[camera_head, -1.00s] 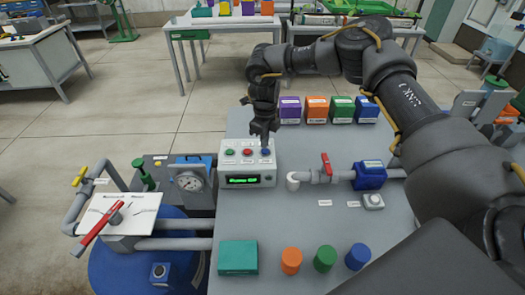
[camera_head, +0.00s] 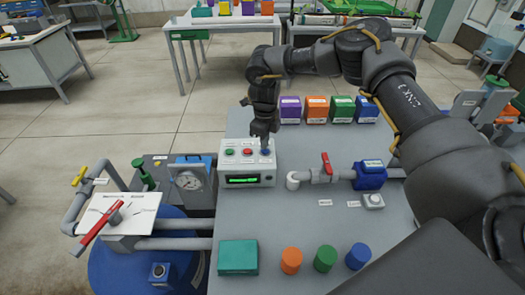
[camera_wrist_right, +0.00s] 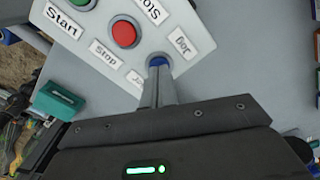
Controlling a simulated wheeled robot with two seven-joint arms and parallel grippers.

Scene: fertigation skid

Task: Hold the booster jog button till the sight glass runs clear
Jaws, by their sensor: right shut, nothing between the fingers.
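The white control box (camera_head: 270,179) stands on the grey bench with a green, a red and a blue button on its sloped top and a lit green display (camera_head: 242,180). My right gripper (camera_head: 264,147) is shut and empty, pointing down at the blue button (camera_head: 265,152). In the right wrist view its fingertips (camera_wrist_right: 158,72) meet the blue button (camera_wrist_right: 157,61), beside a label reading "Jog". They seem to touch it; how far it is pressed I cannot tell. I cannot pick out the sight glass for certain. My left gripper is not in view.
A pipe with a red-handled valve (camera_head: 326,162) and a blue housing (camera_head: 370,176) lies right of the box. Coloured boxes line the back; a teal box (camera_head: 238,257) and three coloured cylinders stand in front.

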